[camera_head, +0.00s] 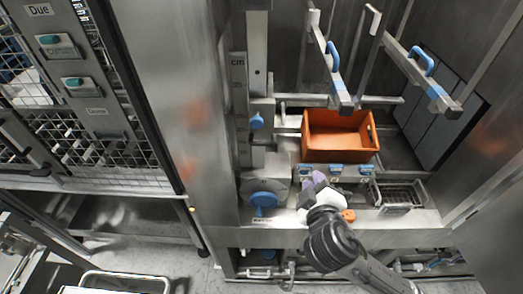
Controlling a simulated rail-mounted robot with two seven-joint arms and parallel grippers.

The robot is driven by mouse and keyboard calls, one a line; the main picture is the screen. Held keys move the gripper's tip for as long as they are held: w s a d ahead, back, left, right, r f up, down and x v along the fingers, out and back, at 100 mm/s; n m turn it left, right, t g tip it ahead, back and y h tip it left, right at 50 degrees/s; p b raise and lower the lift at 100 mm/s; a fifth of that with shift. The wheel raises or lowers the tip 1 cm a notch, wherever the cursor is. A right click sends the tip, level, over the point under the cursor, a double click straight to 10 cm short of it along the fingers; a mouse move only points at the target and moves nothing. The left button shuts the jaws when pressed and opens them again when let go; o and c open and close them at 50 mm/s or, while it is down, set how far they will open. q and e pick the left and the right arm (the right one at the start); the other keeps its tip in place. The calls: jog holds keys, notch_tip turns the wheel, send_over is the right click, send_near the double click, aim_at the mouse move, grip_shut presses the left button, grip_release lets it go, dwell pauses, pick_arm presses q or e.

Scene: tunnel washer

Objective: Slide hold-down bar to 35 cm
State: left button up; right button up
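Two metal hold-down bars with blue handles hang over the washer chamber, a left bar (341,92) and a right bar (442,99). A vertical scale marked cm (239,90) stands left of the chamber, with a blue knob (256,121) beside it. I cannot read the setting. My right gripper (315,182) reaches in from the lower right to the front ledge, in front of the orange crate and well below the bars. Its purple fingertips are small and partly hidden by its white body, so I cannot tell if it is open. My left gripper is not in view.
An orange crate (312,145) sits in the chamber under the bars. A wire basket (398,195) is right of my gripper. A large blue knob (264,201) is on the left front.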

aim_at(262, 145)
jog(key=w+a+f+n+t+y, duration=0.1)
jog(key=a+f+n+t+y, duration=0.15)
jog(key=a+n+y, duration=0.75)
jog(key=w+h, duration=0.1)
jog(key=w, duration=0.3)
jog(key=w+a+r+n+p, duration=0.1)
jog(key=w, duration=0.3)
jog(key=w+a+r+n+h+p, duration=0.1)
jog(key=w, duration=0.4)
jog(key=shift+r+t+h, duration=0.15)
jog(key=shift+t+h, duration=0.1)
jog(key=shift+h, duration=0.05)
jog(key=shift+c, duration=0.3)
grip_shut()
jog(key=shift+a+r, duration=0.1)
jog(key=shift+r, duration=0.05)
